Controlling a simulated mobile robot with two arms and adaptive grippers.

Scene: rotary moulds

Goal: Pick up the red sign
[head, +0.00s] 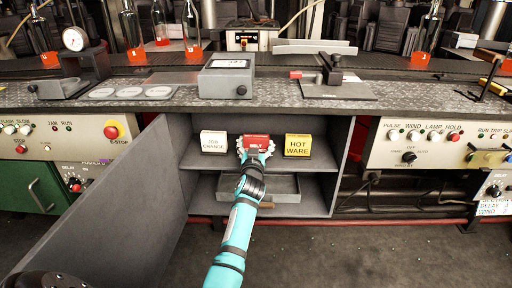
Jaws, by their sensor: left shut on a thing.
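The red sign (257,139), with BELT lettering, stands on the upper shelf of an open cabinet, between a white sign (214,142) and a yellow HOT WARE sign (298,145). My left gripper (255,152) reaches into the cabinet and is shut on the red sign. The fingers cover its lower part and sides, and I cannot tell whether its base still touches the shelf.
The cabinet door (110,215) stands open at the left. A grey tray (232,188) lies on the lower shelf. The worktop (160,99) overhangs the signs and carries a grey box (226,80). Control panels flank the opening.

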